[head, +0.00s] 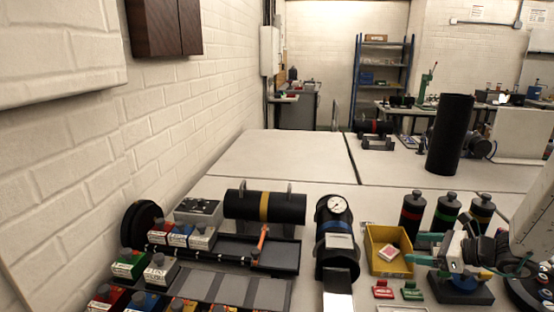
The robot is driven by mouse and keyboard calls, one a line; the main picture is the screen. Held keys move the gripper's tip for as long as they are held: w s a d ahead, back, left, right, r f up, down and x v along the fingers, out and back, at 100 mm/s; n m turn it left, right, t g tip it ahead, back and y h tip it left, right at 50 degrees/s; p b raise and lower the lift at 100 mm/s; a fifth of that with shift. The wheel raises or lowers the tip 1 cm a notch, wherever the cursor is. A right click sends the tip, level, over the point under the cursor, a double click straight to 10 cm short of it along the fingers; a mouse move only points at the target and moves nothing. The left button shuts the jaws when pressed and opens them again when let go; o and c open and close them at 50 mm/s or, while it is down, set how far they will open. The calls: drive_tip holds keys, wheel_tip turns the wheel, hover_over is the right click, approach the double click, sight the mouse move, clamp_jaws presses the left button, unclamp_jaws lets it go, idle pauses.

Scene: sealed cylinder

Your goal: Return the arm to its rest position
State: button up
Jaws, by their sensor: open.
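My gripper (421,248) is at the lower right, with its two teal fingers pointing left. The fingers are apart and nothing shows between them. They are near the right side of a yellow bin (376,262); I cannot tell whether they touch it. My folded arm (508,262) is at the right edge, partly cut off. A black cylinder with a yellow band (264,206) lies on its side in a holder. A black cylinder with a blue band and a gauge (333,218) is to its right.
Small banded cylinders (411,212) stand just behind my gripper. A tall black cylinder (450,135) stands farther back. Red and green blocks (383,291) sit in front of the bin. Coloured labelled blocks (130,264) fill the left. The back tabletop (290,153) is clear.

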drive_tip(key=s+a+r+n+g, duration=0.4)
drive_tip(key=s+a+n+g, duration=0.15)
drive_tip(key=s+n, duration=0.25)
drive_tip(key=s+a+r+n+g, duration=0.4)
drive_tip(key=s+a+n, duration=0.3)
drive_tip(key=s, duration=0.1)
drive_tip(key=s+a+r+n+t+h, duration=0.1)
drive_tip(key=s+a+r+n+h, duration=0.2)
drive_tip(key=s+r+n+h, duration=0.5)
drive_tip(key=shift+s+a+r+n+h, duration=0.25)
drive_tip(key=shift+s+r+n, duration=0.75)
drive_tip(key=shift+s+n, duration=1.1)
